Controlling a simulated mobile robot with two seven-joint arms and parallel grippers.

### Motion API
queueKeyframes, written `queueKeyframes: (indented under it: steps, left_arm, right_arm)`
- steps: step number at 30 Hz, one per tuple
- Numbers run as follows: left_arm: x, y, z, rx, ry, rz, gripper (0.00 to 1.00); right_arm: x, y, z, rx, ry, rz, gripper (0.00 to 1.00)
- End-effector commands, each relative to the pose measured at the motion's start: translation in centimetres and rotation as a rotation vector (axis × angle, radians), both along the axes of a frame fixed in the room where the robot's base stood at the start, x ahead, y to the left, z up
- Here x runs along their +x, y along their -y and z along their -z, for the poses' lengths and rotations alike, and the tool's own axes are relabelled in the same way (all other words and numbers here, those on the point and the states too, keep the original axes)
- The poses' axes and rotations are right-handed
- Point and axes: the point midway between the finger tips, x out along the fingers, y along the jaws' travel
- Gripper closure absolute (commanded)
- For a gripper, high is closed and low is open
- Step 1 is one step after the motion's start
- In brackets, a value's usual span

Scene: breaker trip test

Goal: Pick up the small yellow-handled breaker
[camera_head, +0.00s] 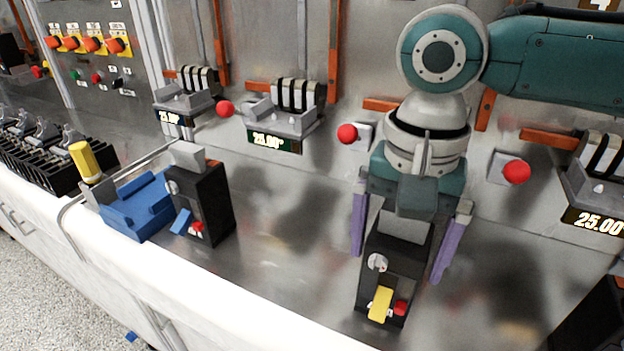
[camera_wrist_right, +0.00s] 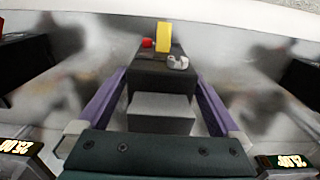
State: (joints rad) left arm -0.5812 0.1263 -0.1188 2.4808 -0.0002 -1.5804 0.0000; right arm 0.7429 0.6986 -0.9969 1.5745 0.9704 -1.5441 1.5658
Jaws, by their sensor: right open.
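The small yellow-handled breaker (camera_head: 390,268) is a black block with a grey top, a yellow handle and a red button. It stands on the metal bench in the head view. My right gripper (camera_head: 400,250) is above it with purple fingers apart, one on each side of the block. In the right wrist view the breaker (camera_wrist_right: 163,80) lies between the open fingers of the right gripper (camera_wrist_right: 160,95). Gaps show beside the block there, mainly toward its far end; I cannot tell whether either finger touches it. My left gripper is not in view.
Test stations with red knobs (camera_head: 347,133) line the back panel. A dark block (camera_head: 595,318) is at the lower right. Bench between the breakers is clear.

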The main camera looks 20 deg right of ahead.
Motion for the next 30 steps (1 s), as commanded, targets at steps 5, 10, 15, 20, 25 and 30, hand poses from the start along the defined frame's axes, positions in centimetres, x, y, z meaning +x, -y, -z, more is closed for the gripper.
queueKeyframes:
  steps: [5,10,15,20,25,30]
  left_arm:
    - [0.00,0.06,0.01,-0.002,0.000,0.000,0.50]
    - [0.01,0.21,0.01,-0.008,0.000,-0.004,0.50]
    - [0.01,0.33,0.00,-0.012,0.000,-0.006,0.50]
    - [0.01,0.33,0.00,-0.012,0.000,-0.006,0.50]
    - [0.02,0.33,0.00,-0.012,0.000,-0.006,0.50]
    - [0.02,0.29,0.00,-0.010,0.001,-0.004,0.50]
  right_arm:
    - [0.02,-0.02,0.34,0.001,0.002,-0.001,0.00]
    - [0.02,-0.03,0.31,0.001,0.002,-0.001,0.09]
    - [0.02,-0.02,0.29,0.001,0.002,-0.001,0.28]
    - [0.01,-0.01,0.28,0.001,0.001,0.000,0.46]
    - [0.01,-0.01,0.27,0.001,0.001,0.000,0.65]
    - [0.01,-0.01,0.26,0.001,0.001,0.000,0.84]
